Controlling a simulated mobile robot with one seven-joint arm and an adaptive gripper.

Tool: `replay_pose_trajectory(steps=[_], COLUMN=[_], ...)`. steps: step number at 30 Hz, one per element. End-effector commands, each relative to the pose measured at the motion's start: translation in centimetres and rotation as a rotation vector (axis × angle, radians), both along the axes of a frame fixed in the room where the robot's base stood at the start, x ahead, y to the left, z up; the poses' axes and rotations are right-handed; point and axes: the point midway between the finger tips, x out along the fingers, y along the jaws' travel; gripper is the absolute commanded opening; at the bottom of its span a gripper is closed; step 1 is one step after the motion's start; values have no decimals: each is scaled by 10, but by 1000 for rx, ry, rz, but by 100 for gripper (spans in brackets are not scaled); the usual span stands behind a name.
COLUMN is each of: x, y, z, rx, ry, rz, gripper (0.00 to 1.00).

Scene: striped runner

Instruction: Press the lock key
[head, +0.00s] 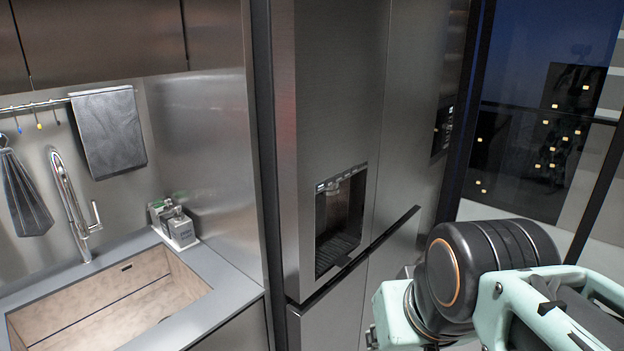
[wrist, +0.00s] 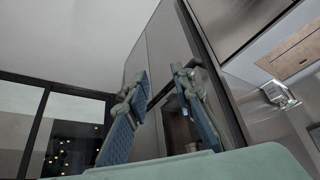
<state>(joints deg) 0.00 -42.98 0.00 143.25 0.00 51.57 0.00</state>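The fridge (head: 335,80) has a dark dispenser recess (head: 340,225) in its door. A narrow control strip (head: 333,184) with small marks runs along the top of the recess. The marks are too small to tell which is the lock key. In the wrist view my gripper (wrist: 160,88) is open and empty, its two fingers spread apart in front of the fridge (wrist: 168,42). A dark recess (wrist: 178,126) shows between the fingers, partly hidden by the right one. My gripper is apart from the fridge. In the head view only my arm shows, at lower right.
A sink (head: 120,305) with a tap (head: 70,205) is set in the counter at left. A small caddy with bottles (head: 175,225) stands at the counter's back corner. A dark window (head: 540,120) is at right. A long dark handle groove (head: 395,228) crosses the fridge beside the dispenser.

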Motion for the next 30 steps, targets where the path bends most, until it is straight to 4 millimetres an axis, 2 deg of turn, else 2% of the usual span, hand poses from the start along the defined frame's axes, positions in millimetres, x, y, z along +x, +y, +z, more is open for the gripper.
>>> replay_pose_trajectory(steps=[1,5,30], x=[0,0,0], y=[0,0,0], z=[0,0,0], rx=[0,0,0], ry=[0,0,0], rz=[0,0,0], gripper=[15,0,0])
